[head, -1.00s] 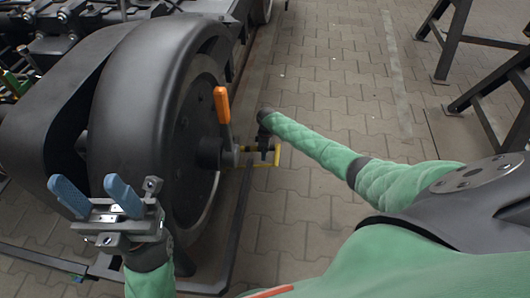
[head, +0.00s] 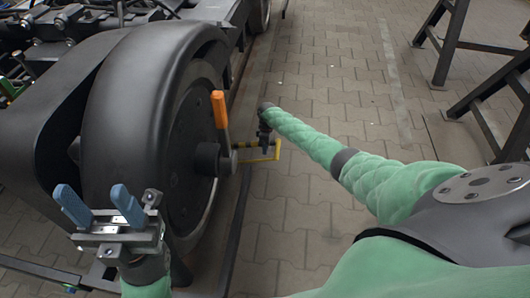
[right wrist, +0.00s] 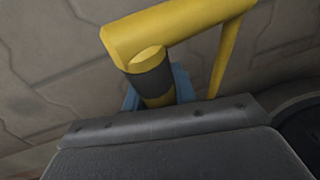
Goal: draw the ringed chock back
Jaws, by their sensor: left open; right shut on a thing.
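The chock's yellow handle (head: 276,150) stands out beside the big dark wheel, low near the floor. Its bar has black bands. In the right wrist view the yellow handle (right wrist: 180,28) fills the top, with one black ring (right wrist: 151,76) around its bar. My right gripper (head: 264,146) is shut on the bar; its blue fingers (right wrist: 182,84) show partly behind it. The rest of the chock is hidden or cannot be told apart. My left gripper (head: 98,208) is open and empty, fingers up, in front of the wheel.
The wheel (head: 190,145) stands at the left, with an orange-handled lever (head: 219,110) at its hub close to the yellow handle. Dark trestles (head: 455,45) stand at the right. The paved floor (head: 330,80) between is clear.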

